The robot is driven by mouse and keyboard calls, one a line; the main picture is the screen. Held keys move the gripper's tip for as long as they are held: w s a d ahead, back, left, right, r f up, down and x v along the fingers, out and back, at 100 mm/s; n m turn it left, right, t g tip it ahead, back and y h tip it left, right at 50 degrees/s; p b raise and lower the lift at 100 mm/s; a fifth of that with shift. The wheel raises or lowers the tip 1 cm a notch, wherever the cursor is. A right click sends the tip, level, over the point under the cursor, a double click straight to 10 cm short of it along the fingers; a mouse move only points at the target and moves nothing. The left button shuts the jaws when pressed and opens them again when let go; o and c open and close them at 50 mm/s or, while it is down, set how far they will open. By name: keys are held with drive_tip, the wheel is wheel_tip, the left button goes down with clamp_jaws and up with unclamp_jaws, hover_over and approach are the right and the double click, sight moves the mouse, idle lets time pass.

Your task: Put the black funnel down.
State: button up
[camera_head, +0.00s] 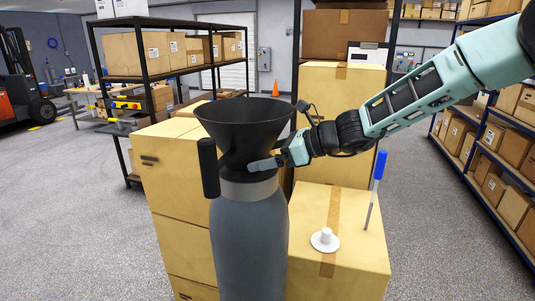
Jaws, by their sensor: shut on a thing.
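The black funnel (243,125) is upright at the middle of the view, wide mouth up, with a black handle-like part (208,167) at its left. My gripper (266,164) reaches in from the right and is shut on the funnel's lower right side. Directly below the funnel is a grey, bottle-shaped body (249,250) with a lighter collar. The funnel's lower end is hidden, so I cannot tell whether it sits in the collar or is just above it.
A carton (310,255) at the right carries a white disc with a knob (325,239) and an upright blue-topped stick (379,166). Stacked cartons (172,195) stand at the left, with a tall carton (341,120) behind. Grey floor is open at the far left.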

drive_tip(key=shift+f, duration=0.15)
drive_tip(key=o, duration=0.8)
